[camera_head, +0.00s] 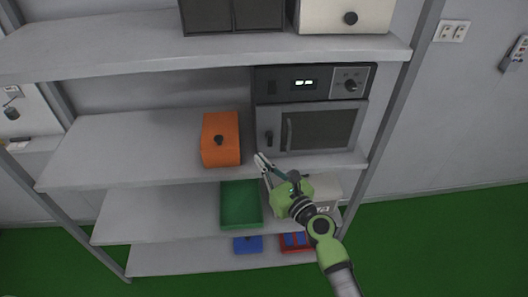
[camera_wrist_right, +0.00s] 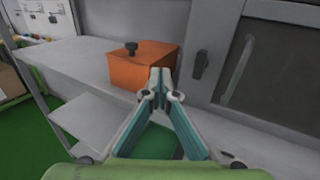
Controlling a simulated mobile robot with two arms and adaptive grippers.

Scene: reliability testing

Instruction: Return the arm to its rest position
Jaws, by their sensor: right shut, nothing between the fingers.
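My right arm comes in from the lower right of the head view. Its green gripper (camera_head: 261,162) is in front of the shelf edge, between the orange box and the oven. In the right wrist view my right gripper (camera_wrist_right: 160,78) has its fingertips together with nothing between them. The orange box (camera_head: 221,138) with a dark knob stands on the middle shelf and also shows in the wrist view (camera_wrist_right: 140,68), just beyond the fingertips. The grey oven (camera_head: 312,110) stands to its right with its door shut. My left gripper is not in view.
The shelf rack (camera_head: 120,145) has several levels. A green tray (camera_head: 241,225) and a pale box partly hidden by my gripper stand below. Blue (camera_head: 247,244) and red (camera_head: 290,247) bins are lower still. The green floor (camera_head: 440,240) at the right is clear.

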